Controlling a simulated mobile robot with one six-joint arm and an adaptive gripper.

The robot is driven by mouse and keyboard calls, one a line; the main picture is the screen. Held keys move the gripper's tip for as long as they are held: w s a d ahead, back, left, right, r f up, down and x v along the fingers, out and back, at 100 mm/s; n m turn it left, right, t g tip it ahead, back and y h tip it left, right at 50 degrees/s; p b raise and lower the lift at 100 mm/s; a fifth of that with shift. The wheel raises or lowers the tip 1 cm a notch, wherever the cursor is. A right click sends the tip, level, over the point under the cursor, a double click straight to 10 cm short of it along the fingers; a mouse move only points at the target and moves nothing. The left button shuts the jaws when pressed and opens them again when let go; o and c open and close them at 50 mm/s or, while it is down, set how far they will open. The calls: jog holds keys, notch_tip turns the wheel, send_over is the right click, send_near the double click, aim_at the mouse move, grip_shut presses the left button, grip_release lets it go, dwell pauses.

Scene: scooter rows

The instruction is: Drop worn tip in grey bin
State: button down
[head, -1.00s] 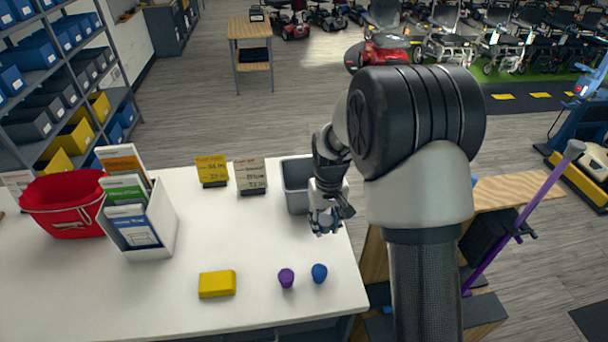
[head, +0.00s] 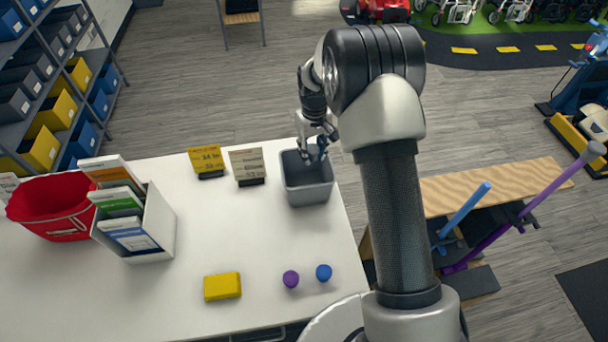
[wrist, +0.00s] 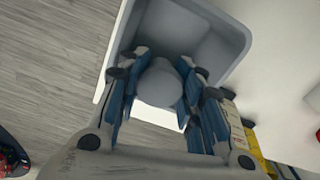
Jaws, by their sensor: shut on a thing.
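The grey bin (head: 308,190) stands at the right back part of the white table. My gripper (head: 317,153) is over the bin's back part in the head view, pointing down. In the wrist view my gripper (wrist: 160,85) is shut on a grey rounded tip (wrist: 160,82), the worn tip, held between its blue-padded fingers. The bin (wrist: 225,45) lies beyond it, and the tip appears within the bin's outline. I cannot tell how far above the bin floor it is. The tip is hidden in the head view.
A purple tip (head: 291,279) and a blue tip (head: 323,272) stand near the front right table edge, beside a yellow block (head: 222,286). Two small signs (head: 206,160) (head: 247,165) stand left of the bin. A brochure holder (head: 155,225) and red basket (head: 45,215) are farther left.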

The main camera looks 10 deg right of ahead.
aim_at(312, 161)
notch_tip(312, 161, down, 5)
jog(key=shift+s+r+b, duration=0.1)
jog(key=shift+r+b, duration=0.1)
jog(key=shift+b, duration=0.95)
jog(key=c, duration=1)
grip_release()
jog(key=shift+c, duration=0.2)
jog(key=shift+r, duration=0.1)
notch_tip(312, 161, up, 11)
jog(key=shift+r, duration=0.4)
